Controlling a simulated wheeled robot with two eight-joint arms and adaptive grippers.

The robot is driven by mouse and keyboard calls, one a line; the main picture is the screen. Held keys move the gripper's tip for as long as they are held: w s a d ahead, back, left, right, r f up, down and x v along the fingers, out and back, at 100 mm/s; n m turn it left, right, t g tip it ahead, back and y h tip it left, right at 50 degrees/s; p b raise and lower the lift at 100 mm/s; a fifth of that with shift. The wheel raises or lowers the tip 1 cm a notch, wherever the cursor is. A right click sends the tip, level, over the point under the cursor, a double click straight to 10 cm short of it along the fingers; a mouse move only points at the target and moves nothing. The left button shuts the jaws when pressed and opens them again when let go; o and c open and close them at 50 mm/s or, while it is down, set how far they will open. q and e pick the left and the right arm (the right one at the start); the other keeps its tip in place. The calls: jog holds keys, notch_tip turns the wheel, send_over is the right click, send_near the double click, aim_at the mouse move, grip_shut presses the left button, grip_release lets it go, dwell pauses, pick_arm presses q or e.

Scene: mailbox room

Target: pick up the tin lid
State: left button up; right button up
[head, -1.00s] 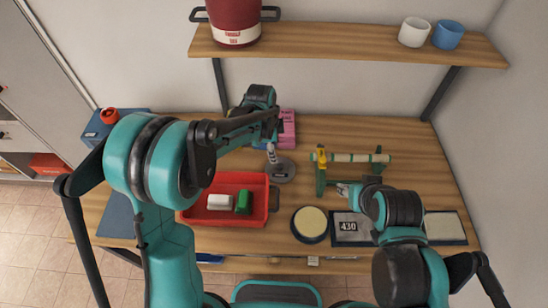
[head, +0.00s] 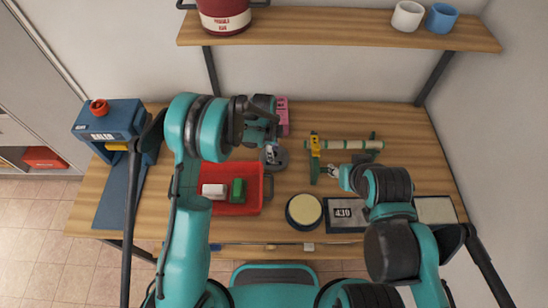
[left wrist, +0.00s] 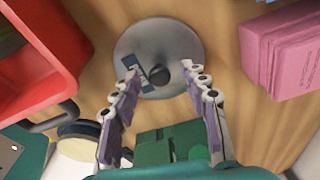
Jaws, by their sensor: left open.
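The tin lid is a round grey disc (head: 281,163) lying flat on the wooden table, right of the red tray. In the left wrist view the lid (left wrist: 185,38) shows a dark round knob in its middle and a dark label beside the knob. My left gripper (head: 270,153) is over the lid. In the left wrist view its two fingers (left wrist: 163,82) are spread apart, with the knob between and just beyond the tips, and nothing is held. My right gripper (head: 334,171) is beside the green stand, small and partly hidden by its arm.
The red tray (head: 254,205) holds a white block and a green block. A pink block (head: 282,103) lies behind the lid. A green stand with a pale roll (head: 350,144), a round yellow-topped pad (head: 304,210) and a "430" plate (head: 343,212) are to the right. A blue press (head: 108,118) stands left.

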pick_arm(q)
grip_shut()
jog(key=shift+r, duration=0.1)
